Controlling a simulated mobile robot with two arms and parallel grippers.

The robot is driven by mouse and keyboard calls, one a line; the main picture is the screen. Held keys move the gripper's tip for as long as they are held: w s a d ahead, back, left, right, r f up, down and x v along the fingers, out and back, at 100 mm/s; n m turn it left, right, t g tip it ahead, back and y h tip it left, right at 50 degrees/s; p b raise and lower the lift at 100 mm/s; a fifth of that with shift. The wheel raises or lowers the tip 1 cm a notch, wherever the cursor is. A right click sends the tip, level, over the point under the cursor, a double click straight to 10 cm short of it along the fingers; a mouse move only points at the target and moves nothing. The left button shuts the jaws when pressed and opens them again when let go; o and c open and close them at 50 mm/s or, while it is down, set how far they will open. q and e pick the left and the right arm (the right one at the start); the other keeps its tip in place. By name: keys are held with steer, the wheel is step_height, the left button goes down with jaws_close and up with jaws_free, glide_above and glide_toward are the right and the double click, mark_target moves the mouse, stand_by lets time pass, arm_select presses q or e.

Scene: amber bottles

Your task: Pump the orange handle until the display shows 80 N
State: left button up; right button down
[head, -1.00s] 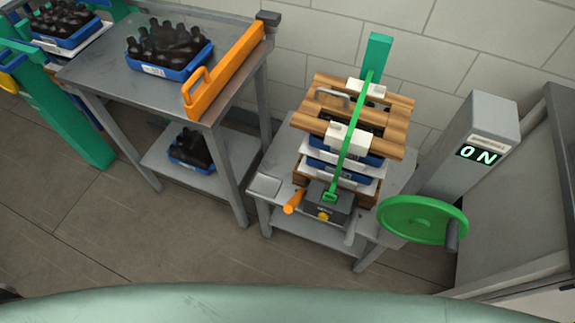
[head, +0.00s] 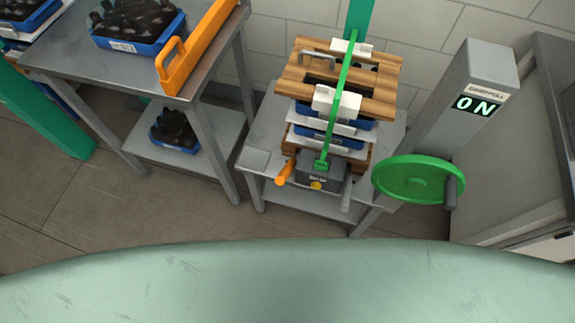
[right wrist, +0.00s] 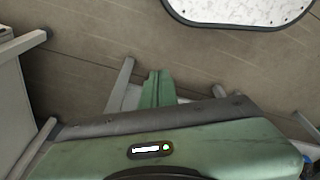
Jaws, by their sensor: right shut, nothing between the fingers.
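The orange handle (head: 285,172) sticks out to the left of a dark grey tensioner box (head: 321,172) with a yellow knob, at the front of a low grey stand. A green strap (head: 338,103) runs from this box up over a strapped stack with a wooden frame (head: 375,79) on top and blue trays (head: 330,137) below. The display (head: 477,105) on the grey post at the right reads 0 N. Neither gripper is in the head view, and I make out no fingers in the right wrist view. Nothing touches the orange handle.
A green handwheel (head: 418,178) is on the grey post (head: 440,120). A grey table (head: 75,67) at the left carries a crate of dark bottles (head: 137,27) and an orange rail (head: 197,48). Floor (head: 150,225) is open before the stand.

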steer(key=w+a+r+t+b, duration=0.1)
steer(key=w+r, duration=0.3)
steer(key=r, duration=0.2)
steer(key=w+a+r+b, duration=0.1)
steer(key=w+r, duration=0.2)
steer(key=r, duration=0.4)
steer(key=w+a+r+m+g+y+b, duration=0.1)
steer(key=w+a+r+m+y+b, duration=0.2)
steer(key=w+a+r, duration=1.1)
steer(key=w+a+r+m+g+h, duration=0.1)
steer(key=w+r+m+g+h, duration=0.1)
steer(key=w+r, duration=0.4)
step_height(320, 180, up, 3)
steer(key=shift+w+a+f+m+p, duration=0.1)
steer(key=shift+w+a+m+p, duration=0.1)
steer(key=shift+w+m+p, duration=0.15)
